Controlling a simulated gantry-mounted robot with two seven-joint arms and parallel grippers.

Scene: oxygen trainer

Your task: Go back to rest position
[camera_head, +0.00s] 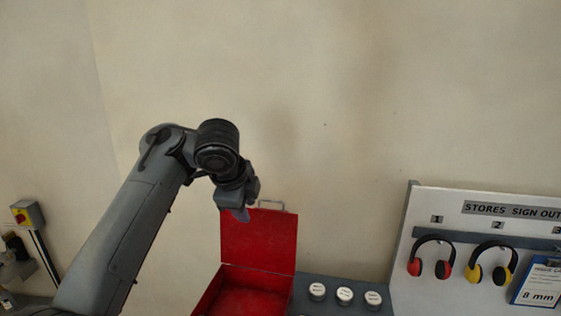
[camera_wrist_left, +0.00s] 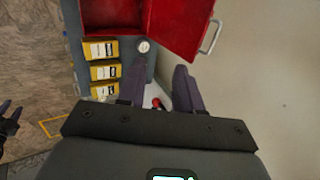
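My left gripper (camera_head: 240,212) hangs from the raised left arm, in front of the open lid of a red metal box (camera_head: 258,240). In the left wrist view its two fingers (camera_wrist_left: 160,85) stand apart with nothing held between them. The red box (camera_wrist_left: 178,25) is also at the top of that view, beyond the fingertips. Part of another dark gripper, which looks like my right one (camera_wrist_left: 10,118), shows at the left edge of the left wrist view; its opening is unclear. It is not in the head view.
White-topped round containers (camera_head: 345,295) stand right of the box. A sign-out board (camera_head: 450,205) holds ear defenders (camera_head: 432,260) and a clipboard (camera_head: 540,285). Yellow boxes (camera_wrist_left: 103,70) line up in the left wrist view. A switch post (camera_head: 45,255) stands far left. The upper space before the wall is clear.

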